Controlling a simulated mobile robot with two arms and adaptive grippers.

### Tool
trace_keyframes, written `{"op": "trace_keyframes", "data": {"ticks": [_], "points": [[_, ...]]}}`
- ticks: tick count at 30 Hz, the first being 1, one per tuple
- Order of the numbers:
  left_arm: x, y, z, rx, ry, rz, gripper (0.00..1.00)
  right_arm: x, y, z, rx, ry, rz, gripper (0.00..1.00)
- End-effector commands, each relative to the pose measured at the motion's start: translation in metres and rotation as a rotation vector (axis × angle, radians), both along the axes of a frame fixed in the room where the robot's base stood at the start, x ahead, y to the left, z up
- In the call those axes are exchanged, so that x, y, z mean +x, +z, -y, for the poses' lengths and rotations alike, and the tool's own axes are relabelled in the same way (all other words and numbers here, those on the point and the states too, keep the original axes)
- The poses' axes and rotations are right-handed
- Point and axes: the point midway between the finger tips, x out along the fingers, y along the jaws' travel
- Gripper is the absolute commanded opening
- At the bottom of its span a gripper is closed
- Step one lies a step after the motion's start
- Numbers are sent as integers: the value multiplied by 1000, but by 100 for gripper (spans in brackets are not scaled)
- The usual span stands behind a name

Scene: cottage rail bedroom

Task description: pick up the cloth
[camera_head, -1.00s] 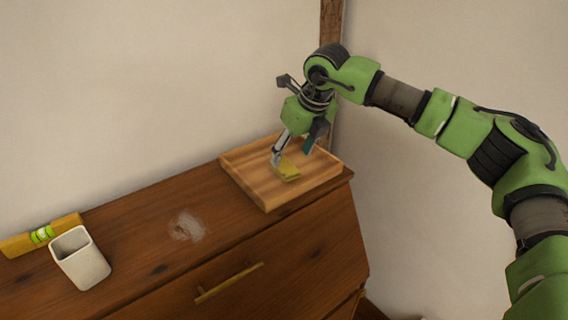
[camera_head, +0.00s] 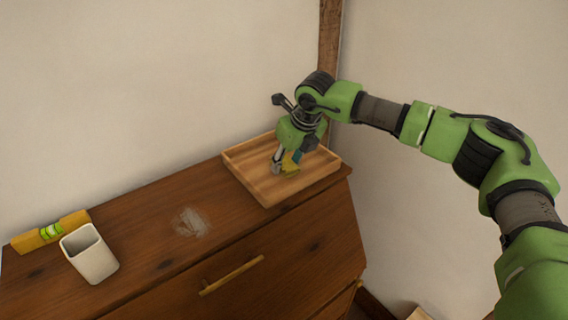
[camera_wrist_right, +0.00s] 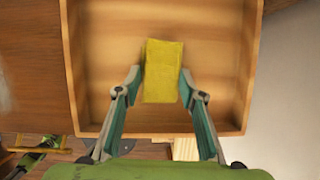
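The yellow cloth (camera_head: 291,166) is a small folded block at the wooden tray (camera_head: 256,185) on the dresser. In the right wrist view the cloth (camera_wrist_right: 162,72) sits between my fingertips. My right gripper (camera_head: 287,165) points down over the tray, and its two fingers (camera_wrist_right: 161,84) press against the cloth's left and right sides. Part of the cloth is hidden by the fingers in the head view. I cannot tell whether it still touches the tray floor. My left gripper is not in view.
The brown wooden dresser (camera_head: 150,240) carries a white cup (camera_head: 90,255), a yellow spirit level (camera_head: 50,232) and a pale dusty smudge (camera_head: 191,223). The tray has raised rims. Walls stand close behind and to the right, with a wooden post (camera_head: 329,50) in the corner.

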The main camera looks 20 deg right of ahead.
Motion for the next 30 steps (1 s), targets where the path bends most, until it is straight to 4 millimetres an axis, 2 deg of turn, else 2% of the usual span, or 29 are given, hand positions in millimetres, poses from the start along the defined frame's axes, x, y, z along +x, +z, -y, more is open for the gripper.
{"op": "trace_keyframes", "data": {"ticks": [11, 16, 20, 28, 30], "points": [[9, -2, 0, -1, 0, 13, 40, 0, 2, 0, 0, 0, 1, 19], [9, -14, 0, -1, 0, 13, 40, 0, 12, -1, 1, 0, 2, 19], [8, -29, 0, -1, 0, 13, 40, 1, 29, -1, 1, 0, 5, 19], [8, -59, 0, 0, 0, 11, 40, -52, 90, -15, -1, 5, 8, 19], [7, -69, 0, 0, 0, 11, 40, -71, 95, -20, -1, 6, 5, 19]]}}
